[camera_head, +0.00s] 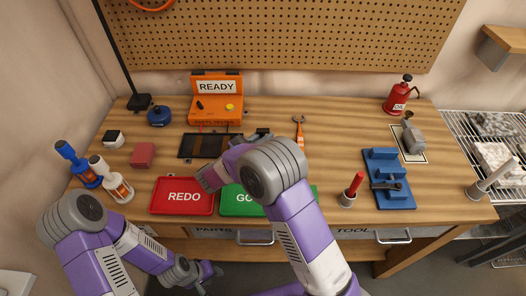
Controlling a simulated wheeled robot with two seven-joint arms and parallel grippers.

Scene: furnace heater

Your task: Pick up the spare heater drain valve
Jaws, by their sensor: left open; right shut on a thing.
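I cannot tell for sure which object is the spare heater drain valve. A grey metal fitting (413,139) stands on a pale-bordered panel at the right of the bench. My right gripper (205,181) is over the bench, between the red REDO tray (183,209) and the green tray (240,210). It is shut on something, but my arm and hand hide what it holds. My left gripper (208,272) is open and low in front of the bench's front edge, apart from the objects on top.
Two bottles (118,190) stand at the left. An orange READY case (216,105) is at the back. A blue fixture (389,181), a red-handled tool in a cup (351,190) and a red oil can (398,96) are to the right. A wire rack (470,130) adjoins the bench.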

